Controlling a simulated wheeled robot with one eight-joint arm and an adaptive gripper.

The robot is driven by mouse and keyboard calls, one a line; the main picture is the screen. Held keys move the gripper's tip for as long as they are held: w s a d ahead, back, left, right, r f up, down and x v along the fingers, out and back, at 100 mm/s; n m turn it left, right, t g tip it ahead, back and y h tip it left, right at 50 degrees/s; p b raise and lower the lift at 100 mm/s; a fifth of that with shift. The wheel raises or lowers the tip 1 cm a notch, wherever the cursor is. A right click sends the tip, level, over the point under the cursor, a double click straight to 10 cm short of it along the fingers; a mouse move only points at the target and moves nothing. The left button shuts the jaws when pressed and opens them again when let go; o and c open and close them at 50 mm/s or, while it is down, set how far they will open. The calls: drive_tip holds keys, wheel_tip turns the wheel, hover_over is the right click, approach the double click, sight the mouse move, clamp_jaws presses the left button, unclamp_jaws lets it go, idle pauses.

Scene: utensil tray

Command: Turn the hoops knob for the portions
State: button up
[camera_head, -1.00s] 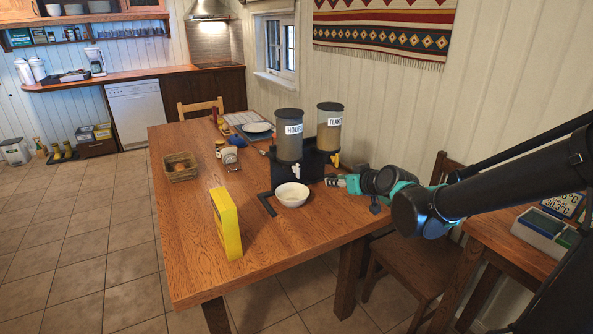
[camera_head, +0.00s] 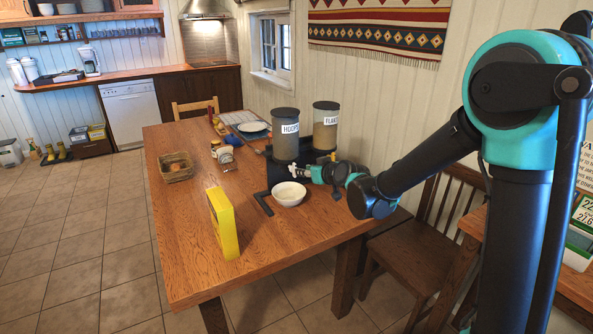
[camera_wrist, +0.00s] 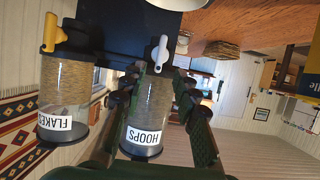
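The hoops dispenser (camera_head: 285,146) is a grey cylinder labelled HOOPS on a black stand. Its white knob (camera_head: 293,168) is at the front, above a white bowl (camera_head: 289,194). In the wrist view the scene is upside down; the white knob (camera_wrist: 159,52) has its handle pointing up the picture. My gripper (camera_head: 308,172) is just right of the white knob in the head view. In the wrist view its dark fingers (camera_wrist: 157,88) are apart, either side of the hoops cylinder, with the knob ahead between them. I see no contact with the knob.
The flakes dispenser (camera_head: 325,126) with a yellow knob (camera_wrist: 54,33) stands beside the hoops one, close to my gripper. A yellow box (camera_head: 223,223), a basket (camera_head: 175,167) and jars (camera_head: 224,155) are on the table. The table's front middle is clear.

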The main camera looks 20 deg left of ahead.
sight(293, 168)
drive_tip(key=x, duration=0.7)
clamp_jaws()
drive_tip(key=shift+d, duration=0.1)
